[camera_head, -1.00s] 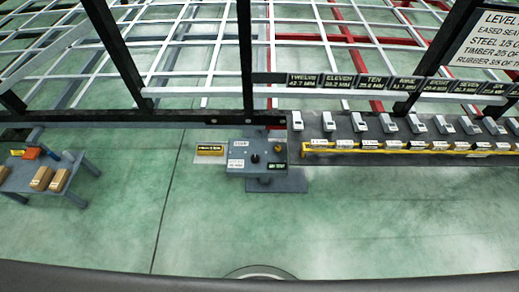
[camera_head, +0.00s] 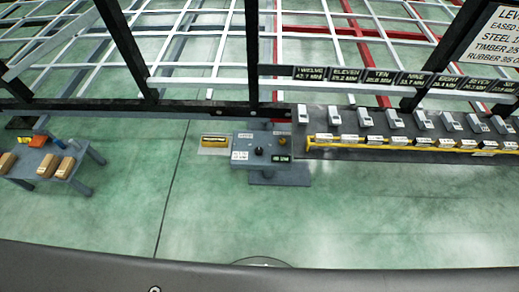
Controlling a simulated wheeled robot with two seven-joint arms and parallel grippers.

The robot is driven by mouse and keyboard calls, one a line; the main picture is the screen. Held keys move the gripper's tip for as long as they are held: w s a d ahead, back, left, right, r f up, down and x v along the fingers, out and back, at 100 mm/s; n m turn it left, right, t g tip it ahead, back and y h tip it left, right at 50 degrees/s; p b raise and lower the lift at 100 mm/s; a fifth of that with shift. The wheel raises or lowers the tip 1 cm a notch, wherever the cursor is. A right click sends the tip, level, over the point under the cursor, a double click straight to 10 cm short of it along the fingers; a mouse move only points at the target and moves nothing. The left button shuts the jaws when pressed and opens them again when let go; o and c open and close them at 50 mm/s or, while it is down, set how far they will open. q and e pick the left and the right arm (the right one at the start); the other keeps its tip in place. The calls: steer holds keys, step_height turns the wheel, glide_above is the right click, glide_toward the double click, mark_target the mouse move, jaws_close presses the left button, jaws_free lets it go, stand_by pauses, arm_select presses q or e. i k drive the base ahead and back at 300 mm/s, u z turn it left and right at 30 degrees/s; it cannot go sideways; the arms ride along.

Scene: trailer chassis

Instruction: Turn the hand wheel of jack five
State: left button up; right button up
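The label plates above the row read twelve, eleven, ten, nine, eight, seven and on to the right; I see no plate for five, and jack five's hand wheel is not identifiable. A row of grey-white devices (camera_head: 364,118) stands on a dark strip behind a yellow rail (camera_head: 400,143). A grey pedestal panel (camera_head: 276,160) with a black knob (camera_head: 259,151) and small labels stands left of the row. Neither of my grippers shows in the head view.
A grey table (camera_head: 83,162) with brown blocks (camera_head: 63,167) and an orange item (camera_head: 39,141) stands at the left. A yellow-marked box (camera_head: 215,141) lies beside the pedestal. Dark posts (camera_head: 122,48) and a white frame stand behind. Green floor (camera_head: 330,220) in front is clear.

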mark_target(258, 150)
steer(key=k, duration=0.55)
steer(key=z, duration=0.55)
steer(key=i, duration=1.5)
steer(key=z, duration=0.1)
